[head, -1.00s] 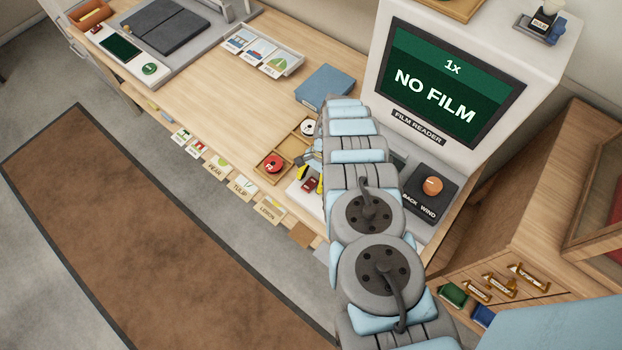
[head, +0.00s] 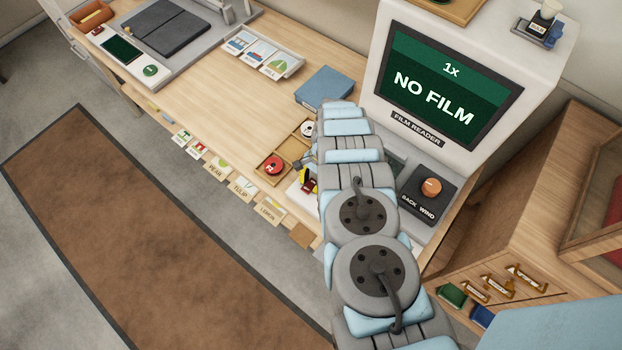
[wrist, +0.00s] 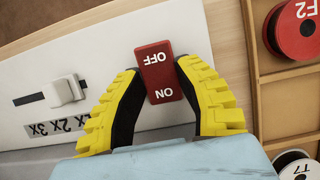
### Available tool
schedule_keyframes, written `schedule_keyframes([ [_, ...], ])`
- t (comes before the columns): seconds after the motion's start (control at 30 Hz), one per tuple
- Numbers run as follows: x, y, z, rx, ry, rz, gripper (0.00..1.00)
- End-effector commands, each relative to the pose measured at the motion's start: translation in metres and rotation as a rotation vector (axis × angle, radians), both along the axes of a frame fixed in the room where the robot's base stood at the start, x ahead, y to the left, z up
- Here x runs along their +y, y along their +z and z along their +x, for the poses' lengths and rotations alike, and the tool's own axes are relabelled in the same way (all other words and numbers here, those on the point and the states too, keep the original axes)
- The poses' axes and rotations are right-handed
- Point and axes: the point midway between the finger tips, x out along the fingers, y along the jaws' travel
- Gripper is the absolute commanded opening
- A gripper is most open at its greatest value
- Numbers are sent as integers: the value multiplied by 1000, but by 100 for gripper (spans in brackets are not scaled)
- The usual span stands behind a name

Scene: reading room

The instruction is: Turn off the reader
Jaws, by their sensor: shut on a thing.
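The film reader (head: 465,72) stands at the right of the desk, and its lit screen reads "1x NO FILM". Its red rocker switch (wrist: 158,85), marked OFF and ON, is in the middle of the wrist view on a white panel (wrist: 95,70). My gripper (wrist: 158,68) has its yellow and black fingers shut on the switch, one on each side. Which half of the rocker is pressed in, I cannot tell. In the head view my arm hides part of the panel, and a yellow finger shows beside it.
A slider (wrist: 68,91) marked 1x, 2x, 3x is left of the switch. A wooden tray (wrist: 262,95) with a red reel (wrist: 297,28) and a white reel (wrist: 297,168) is close on the right. A wind knob (head: 431,187) is right of my arm.

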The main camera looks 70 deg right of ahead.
Motion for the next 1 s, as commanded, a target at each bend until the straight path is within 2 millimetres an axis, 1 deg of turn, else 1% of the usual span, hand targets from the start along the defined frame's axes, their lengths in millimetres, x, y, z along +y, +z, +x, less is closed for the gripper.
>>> schedule_keyframes([
  [0.03, 1, 4, 1, 6, 4, -22, 0],
  [0.6, 6, 3, 2, 79, 5, -257, 0],
  [0.77, 6, 2, 1, 90, 5, -297, 0],
  [1.0, 6, 1, 1, 93, 2, -307, 0],
])
